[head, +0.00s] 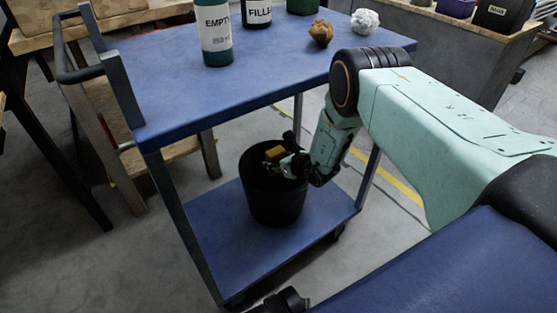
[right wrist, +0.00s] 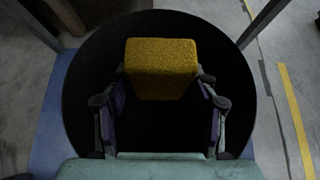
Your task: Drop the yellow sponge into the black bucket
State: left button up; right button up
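The yellow sponge (head: 274,153) is at the mouth of the black bucket (head: 274,203), inside the rim outline. My right gripper (head: 284,160) reaches in from the right and is shut on the sponge. In the right wrist view the sponge (right wrist: 161,68) sits between the two fingertips (right wrist: 161,80), with the dark bucket interior (right wrist: 88,75) behind and around it. The bucket stands upright on the lower blue shelf of the cart. Its bottom is too dark to see.
The cart's blue top (head: 270,65) overhangs behind the bucket and carries a green "EMPTY" bottle (head: 215,35), a dark bottle (head: 257,12), a brown lump (head: 321,33) and a crumpled white ball (head: 365,21). Cart posts flank the bucket. The lower shelf (head: 222,215) has bare room left of it.

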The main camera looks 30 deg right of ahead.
aim_at(278, 153)
jog(key=shift+o, duration=1.9)
jog(key=shift+r, duration=0.1)
notch_tip(278, 153, up, 7)
jog(key=p, duration=0.5)
jog(key=shift+p, duration=0.4)
jog(key=shift+f, duration=0.25)
